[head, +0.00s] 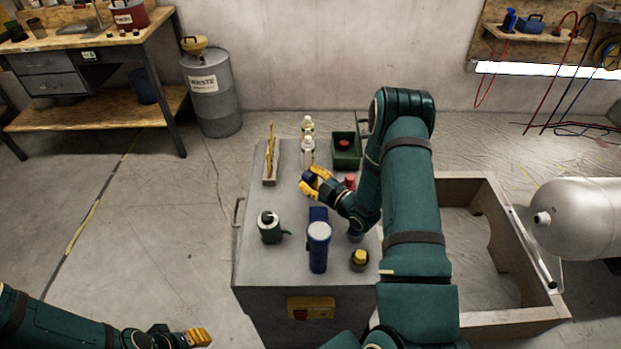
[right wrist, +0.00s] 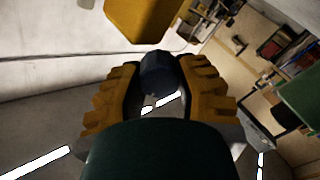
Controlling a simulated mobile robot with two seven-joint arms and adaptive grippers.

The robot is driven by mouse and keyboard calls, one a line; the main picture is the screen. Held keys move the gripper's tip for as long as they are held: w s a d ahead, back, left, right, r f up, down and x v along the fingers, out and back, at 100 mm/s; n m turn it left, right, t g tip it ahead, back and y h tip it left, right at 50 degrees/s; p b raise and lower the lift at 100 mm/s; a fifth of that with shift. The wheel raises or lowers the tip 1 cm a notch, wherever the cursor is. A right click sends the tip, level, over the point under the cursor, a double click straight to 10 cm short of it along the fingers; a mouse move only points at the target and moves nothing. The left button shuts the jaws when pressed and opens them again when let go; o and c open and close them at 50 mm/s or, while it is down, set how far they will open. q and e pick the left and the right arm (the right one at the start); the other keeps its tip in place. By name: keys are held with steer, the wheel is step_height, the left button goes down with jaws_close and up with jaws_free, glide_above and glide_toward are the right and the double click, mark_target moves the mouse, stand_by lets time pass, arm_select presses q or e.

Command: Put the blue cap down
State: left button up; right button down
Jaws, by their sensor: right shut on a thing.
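My right gripper (head: 318,184) is shut on a small dark blue cap (head: 307,178), held over the back half of the grey cabinet top (head: 250,198). In the right wrist view the cap (right wrist: 158,72) looks dark and sits between the two yellow fingers (right wrist: 160,90). A blue bottle (head: 318,256) with a pale round top stands near the cabinet's front edge, apart from the gripper. My left gripper (head: 199,338) is low at the left, away from the cabinet; its opening cannot be made out.
The cabinet top also holds a dark green mug (head: 270,230), a yellow-topped item (head: 360,259), a blue item (head: 318,214), pale bottles (head: 307,151), a narrow tray (head: 270,182) and a green box (head: 346,160). Bare surface shows left of my right gripper. An open crate (head: 515,320) stands right.

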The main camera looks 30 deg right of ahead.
steer(key=shift+f, duration=0.1)
steer(key=c, duration=0.7)
jaws_free()
steer(key=shift+r+p, duration=0.5)
steer(key=shift+p, duration=0.05)
steer(key=shift+r+p, duration=0.4)
steer(key=shift+p, duration=0.1)
steer(key=v, duration=1.2)
steer(key=shift+f, duration=0.3)
